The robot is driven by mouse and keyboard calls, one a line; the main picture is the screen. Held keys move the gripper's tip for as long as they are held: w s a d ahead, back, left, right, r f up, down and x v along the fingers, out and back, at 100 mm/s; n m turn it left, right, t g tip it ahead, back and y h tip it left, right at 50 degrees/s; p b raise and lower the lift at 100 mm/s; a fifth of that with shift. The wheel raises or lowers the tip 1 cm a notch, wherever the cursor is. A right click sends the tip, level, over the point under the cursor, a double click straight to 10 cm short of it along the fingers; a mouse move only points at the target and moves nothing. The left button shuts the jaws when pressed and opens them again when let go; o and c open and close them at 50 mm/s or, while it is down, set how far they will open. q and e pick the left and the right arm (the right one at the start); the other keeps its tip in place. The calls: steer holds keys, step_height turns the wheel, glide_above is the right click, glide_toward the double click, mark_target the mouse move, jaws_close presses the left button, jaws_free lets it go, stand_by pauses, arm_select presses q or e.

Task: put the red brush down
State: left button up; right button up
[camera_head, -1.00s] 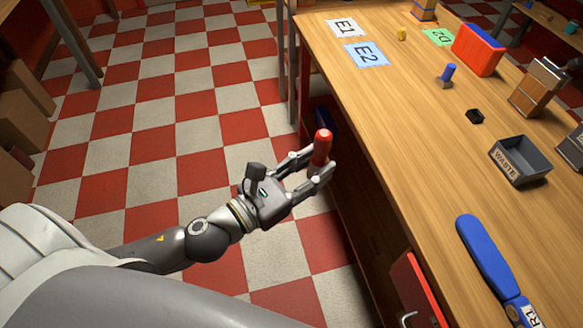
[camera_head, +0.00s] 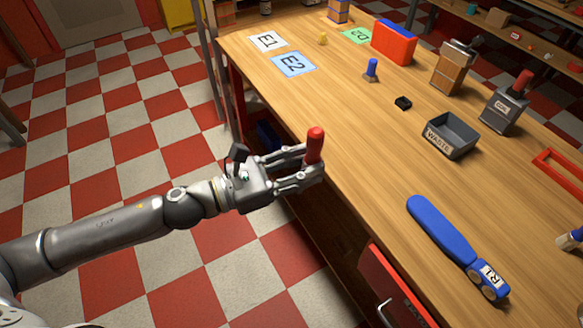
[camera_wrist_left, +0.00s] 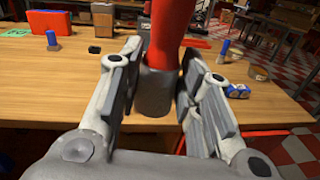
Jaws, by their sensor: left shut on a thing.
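The red brush (camera_head: 315,145) is upright in my left gripper (camera_head: 310,166), its rounded red handle on top. The gripper is shut on it at the near left edge of the wooden table (camera_head: 350,150). In the left wrist view the red handle (camera_wrist_left: 172,30) and a grey collar (camera_wrist_left: 155,92) show between the fingers of my left gripper (camera_wrist_left: 160,95). The brush's lower end is hidden. My right gripper is not in view.
A blue peg (camera_head: 371,70), a black piece (camera_head: 403,103), the WASTE bin (camera_head: 465,128) and a blue tool labelled R1 (camera_head: 440,230) stand or lie on the table. Wood between E2 and R1 is clear.

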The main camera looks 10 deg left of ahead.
arm_select(q)
steer(key=shift+w+d+r+m+g+h, duration=0.2)
steer(key=shift+w+d+m+g+h, duration=0.15)
steer(key=shift+d+g, duration=0.3)
steer(key=shift+r, duration=0.1)
